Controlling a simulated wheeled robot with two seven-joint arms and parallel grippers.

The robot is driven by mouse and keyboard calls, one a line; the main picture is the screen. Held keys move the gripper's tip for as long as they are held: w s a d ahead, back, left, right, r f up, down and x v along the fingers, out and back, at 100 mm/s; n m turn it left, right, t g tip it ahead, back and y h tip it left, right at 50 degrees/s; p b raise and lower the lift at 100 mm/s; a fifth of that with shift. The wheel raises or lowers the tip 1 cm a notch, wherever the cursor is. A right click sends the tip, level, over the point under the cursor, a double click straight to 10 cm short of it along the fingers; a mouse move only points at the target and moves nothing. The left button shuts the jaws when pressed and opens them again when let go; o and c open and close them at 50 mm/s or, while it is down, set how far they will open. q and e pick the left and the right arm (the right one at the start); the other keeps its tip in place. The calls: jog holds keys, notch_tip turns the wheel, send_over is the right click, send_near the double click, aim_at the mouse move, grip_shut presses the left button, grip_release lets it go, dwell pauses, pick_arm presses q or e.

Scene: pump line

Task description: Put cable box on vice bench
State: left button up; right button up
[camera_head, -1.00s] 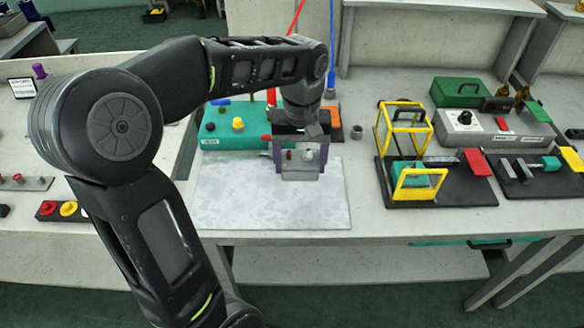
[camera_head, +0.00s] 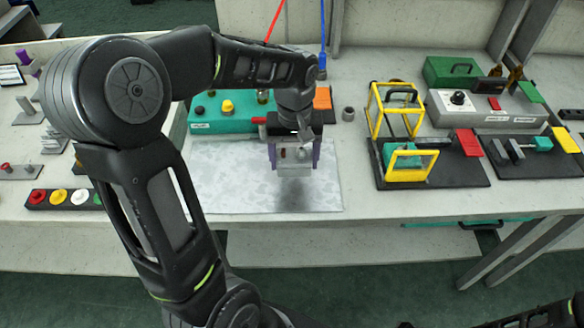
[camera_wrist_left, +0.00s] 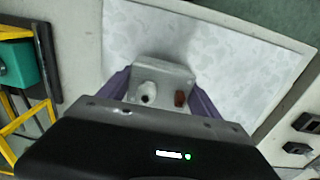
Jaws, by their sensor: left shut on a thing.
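A small grey box (camera_head: 294,160), which I take to be the cable box, has a white knob and a red-brown part on it. My left gripper (camera_head: 295,152) is shut on this box, with a purple finger on each side. The box hangs above a pale patterned mat (camera_head: 225,190), and a dark shadow lies on the mat below it. In the left wrist view the box (camera_wrist_left: 172,76) sits between the purple fingers (camera_wrist_left: 160,92). Vice-like clamps (camera_head: 518,147) stand on black plates at the right of the bench (camera_head: 350,160).
A teal box with knobs (camera_head: 215,125) stands behind the mat. A yellow frame (camera_head: 395,110), a grey control box (camera_head: 470,113) and a green case (camera_head: 450,72) stand to the right. Bare bench lies between the mat and the black plates.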

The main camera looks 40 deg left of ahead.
aim_at(294, 170)
pick_arm(q)
jog(key=shift+f, duration=1.85)
jog(key=shift+f, duration=0.1)
jog(key=o, duration=1.4)
notch_tip(294, 170, up, 12)
jog(key=shift+r, duration=0.15)
